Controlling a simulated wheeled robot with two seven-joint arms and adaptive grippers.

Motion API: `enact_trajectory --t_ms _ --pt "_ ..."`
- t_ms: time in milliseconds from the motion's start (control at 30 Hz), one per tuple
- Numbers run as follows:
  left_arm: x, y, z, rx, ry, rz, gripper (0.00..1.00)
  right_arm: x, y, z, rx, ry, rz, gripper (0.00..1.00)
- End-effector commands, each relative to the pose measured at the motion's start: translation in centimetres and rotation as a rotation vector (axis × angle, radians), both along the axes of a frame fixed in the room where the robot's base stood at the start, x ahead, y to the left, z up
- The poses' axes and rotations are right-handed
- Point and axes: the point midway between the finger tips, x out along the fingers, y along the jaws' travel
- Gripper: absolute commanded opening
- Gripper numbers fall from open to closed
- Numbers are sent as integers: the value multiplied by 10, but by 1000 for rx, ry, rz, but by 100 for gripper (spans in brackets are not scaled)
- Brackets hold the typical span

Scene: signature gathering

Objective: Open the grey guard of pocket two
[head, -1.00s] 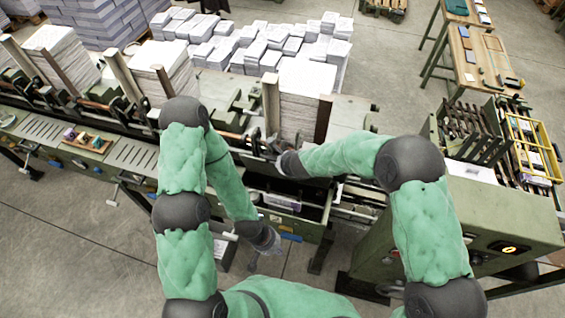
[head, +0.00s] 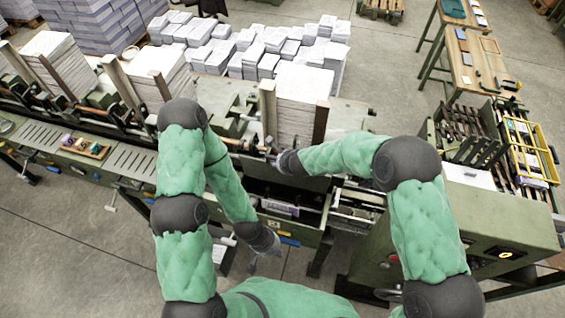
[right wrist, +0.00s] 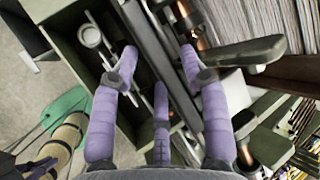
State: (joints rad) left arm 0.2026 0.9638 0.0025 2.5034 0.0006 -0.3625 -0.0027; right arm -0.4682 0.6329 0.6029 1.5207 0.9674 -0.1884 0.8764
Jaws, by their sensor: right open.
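More pockets with paper stacks (head: 158,75) line the machine to the left. A dark open trough (head: 310,215) lies below the panel. A green control cabinet (head: 490,215) stands at right. A black arm-like part (right wrist: 240,52) is close to the right fingers.

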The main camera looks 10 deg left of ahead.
Motion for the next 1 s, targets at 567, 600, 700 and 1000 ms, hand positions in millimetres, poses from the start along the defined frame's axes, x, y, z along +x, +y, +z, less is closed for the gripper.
enact_trajectory --t_ms 567,600,700,1000 --pt "0 0 0 0 0 0 0 -22 -16 34 0 1 2 46" --pt "0 0 0 0 0 0 0 -26 -19 40 1 1 1 46" --pt "0 0 0 0 0 0 0 -36 -26 56 1 1 1 46" --pt "0 0 0 0 0 0 0 -55 -41 88 0 1 2 46"
